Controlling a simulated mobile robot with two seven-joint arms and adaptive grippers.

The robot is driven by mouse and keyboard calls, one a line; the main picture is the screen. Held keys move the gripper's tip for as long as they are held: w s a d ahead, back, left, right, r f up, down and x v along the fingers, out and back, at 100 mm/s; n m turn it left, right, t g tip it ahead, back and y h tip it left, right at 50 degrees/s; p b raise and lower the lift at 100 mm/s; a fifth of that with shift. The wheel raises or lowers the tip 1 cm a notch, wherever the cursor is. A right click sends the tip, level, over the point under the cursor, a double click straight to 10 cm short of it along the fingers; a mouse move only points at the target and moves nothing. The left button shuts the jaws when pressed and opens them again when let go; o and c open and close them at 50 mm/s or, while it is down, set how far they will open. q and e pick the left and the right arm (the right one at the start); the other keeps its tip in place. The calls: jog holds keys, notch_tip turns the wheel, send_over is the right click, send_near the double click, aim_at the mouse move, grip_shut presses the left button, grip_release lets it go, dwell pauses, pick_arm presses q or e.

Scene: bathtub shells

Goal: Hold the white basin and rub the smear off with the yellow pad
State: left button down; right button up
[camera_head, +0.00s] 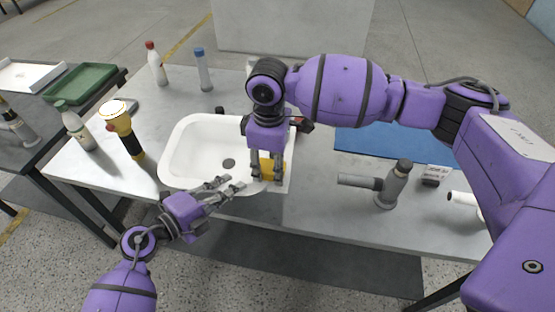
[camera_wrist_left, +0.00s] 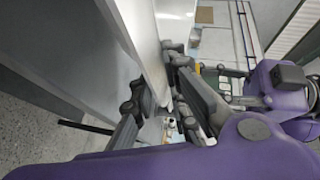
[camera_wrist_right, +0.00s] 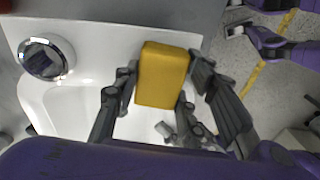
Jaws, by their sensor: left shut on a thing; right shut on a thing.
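My right gripper (camera_head: 267,178) points down at the basin's right end, shut on the yellow pad (camera_wrist_right: 163,75). The pad (camera_head: 266,166) is partly covered by the fingers in the head view. Whether it touches the basin surface I cannot tell. I cannot make out a smear.
A round chrome fitting (camera_wrist_right: 46,57) is beside the pad in the right wrist view. A yellow-and-black torch-like object (camera_head: 122,130) and bottles (camera_head: 156,63) stand left and behind. A blue mat (camera_head: 395,145) and a grey tool (camera_head: 393,185) are at the right.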

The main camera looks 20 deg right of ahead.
pick_arm(q)
jog(key=shift+s+f, duration=0.1)
jog(key=shift+f, duration=0.05)
pick_arm(e)
jog(key=shift+a+f, duration=0.1)
jog(key=shift+a, duration=0.2)
jog(key=d, duration=0.1)
jog(key=s+d, duration=0.1)
jog(key=d, duration=0.1)
jog(key=shift+s, duration=0.15)
jog(key=shift+d+r, duration=0.2)
jog(key=shift+r, duration=3.95)
pick_arm(q)
jog(key=c, duration=1.6)
grip_release()
jog(key=shift+c, duration=0.2)
